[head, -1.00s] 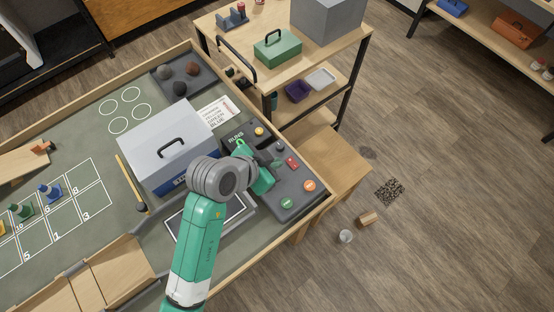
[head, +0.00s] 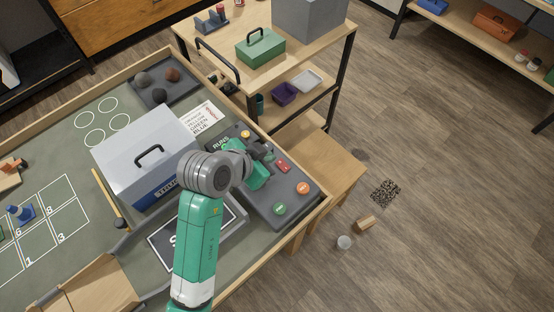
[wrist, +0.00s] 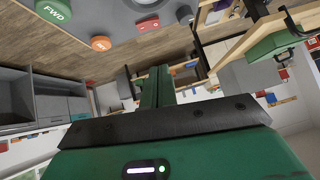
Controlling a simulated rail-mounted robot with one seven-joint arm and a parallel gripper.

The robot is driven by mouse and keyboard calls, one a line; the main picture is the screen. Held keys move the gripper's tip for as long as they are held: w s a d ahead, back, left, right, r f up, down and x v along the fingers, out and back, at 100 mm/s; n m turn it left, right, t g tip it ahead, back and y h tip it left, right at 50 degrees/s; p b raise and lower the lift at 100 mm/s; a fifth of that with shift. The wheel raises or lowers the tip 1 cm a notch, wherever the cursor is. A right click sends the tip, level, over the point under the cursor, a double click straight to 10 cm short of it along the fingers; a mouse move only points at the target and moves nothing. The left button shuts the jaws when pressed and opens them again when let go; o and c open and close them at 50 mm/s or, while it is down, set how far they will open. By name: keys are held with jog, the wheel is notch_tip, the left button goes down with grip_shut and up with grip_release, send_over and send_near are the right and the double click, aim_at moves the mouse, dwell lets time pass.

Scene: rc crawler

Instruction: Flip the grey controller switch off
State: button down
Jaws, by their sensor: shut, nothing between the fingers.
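The dark grey controller (head: 256,201) lies at the table's right edge in the head view. It has a yellow button (head: 245,134), a red switch (head: 284,166), an orange button (head: 303,187) and a green button (head: 278,209). A small round grey control (head: 280,153) sits above the red switch; I cannot tell which way it is set. My gripper (head: 270,160) is shut and empty, over the controller's middle, close to the red switch. In the wrist view a grey knob-like part (wrist: 183,14) shows near the shut fingers (wrist: 160,86); contact cannot be told.
A grey toolbox (head: 148,150) with a handle stands left of the controller. A printed card (head: 202,119) lies behind it. A wooden cart with a green box (head: 260,48) stands behind.

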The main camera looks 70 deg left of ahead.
aim_at(284, 160)
jog(key=x, duration=0.6)
jog(key=shift+r, duration=0.1)
jog(key=f, duration=0.3)
jog(key=shift+a+f, duration=0.25)
jog(key=shift+f, duration=0.4)
jog(key=shift+a, duration=0.1)
jog(key=shift+f, duration=0.15)
